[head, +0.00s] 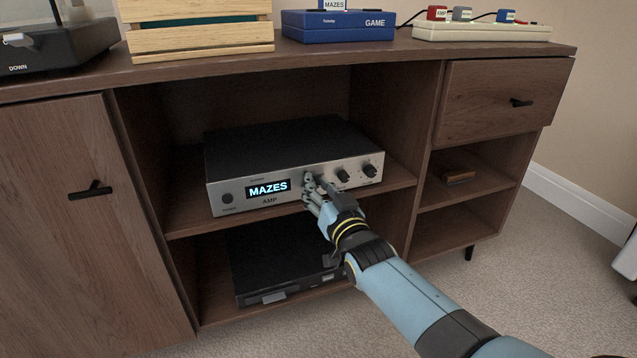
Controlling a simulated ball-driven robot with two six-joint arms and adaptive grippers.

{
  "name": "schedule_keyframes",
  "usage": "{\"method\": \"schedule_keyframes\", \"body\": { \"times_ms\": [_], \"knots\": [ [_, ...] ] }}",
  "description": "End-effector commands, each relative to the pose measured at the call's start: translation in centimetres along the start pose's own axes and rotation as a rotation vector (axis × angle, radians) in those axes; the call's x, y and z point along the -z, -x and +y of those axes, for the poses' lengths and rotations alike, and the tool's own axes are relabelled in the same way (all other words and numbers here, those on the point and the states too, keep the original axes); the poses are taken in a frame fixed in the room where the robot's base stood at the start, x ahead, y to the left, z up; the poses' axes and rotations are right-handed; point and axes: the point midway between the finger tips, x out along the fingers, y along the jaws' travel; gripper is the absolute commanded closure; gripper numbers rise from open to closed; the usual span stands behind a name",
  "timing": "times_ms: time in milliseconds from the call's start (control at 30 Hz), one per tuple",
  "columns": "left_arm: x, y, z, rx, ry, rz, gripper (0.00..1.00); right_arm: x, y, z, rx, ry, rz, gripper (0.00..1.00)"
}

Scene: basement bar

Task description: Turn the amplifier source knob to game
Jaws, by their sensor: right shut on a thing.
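The amplifier (234,202), a silver-fronted box with a black top, sits on the upper shelf of the wooden cabinet. Its lit display (268,188) reads "MAZES". My right gripper (312,186) is at the amplifier's front, just right of the display, shut on a knob there. The gripper's fingers hide that knob and its label. Two other black knobs, a middle one (343,175) and a right one (370,170), show to the right of the gripper. A round power button (227,198) is at the front's left end. My left gripper is not in view.
The cabinet (420,60) has side walls around the amplifier's bay. A black device (270,262) sits on the shelf below, partly behind my right arm. A blue game console (338,27), a wooden crate (200,42) and a power strip (480,33) stand on top.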

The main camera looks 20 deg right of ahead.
Motion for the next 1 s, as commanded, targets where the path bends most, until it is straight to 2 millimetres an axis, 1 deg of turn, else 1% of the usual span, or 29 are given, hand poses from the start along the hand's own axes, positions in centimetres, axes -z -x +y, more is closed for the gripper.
{"method": "schedule_keyframes", "body": {
  "times_ms": [100, 333, 867, 900, 1000],
  "knots": [
    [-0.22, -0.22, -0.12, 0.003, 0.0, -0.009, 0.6, 0.01, 0.03, -0.02, -0.003, -0.063, 0.001, 1.0],
    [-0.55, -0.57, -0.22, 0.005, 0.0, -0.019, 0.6, -0.09, 0.04, -0.01, -0.005, -0.137, 0.004, 1.0],
    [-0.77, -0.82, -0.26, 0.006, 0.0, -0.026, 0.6, -0.14, 0.06, 0.0, -0.006, -0.159, 0.005, 1.0],
    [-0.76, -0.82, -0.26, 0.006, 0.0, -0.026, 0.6, -0.14, 0.06, 0.0, -0.006, -0.159, 0.005, 0.75],
    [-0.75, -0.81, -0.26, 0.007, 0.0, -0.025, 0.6, -0.12, 0.05, 0.0, -0.006, -0.159, 0.005, 0.62]
  ]
}}
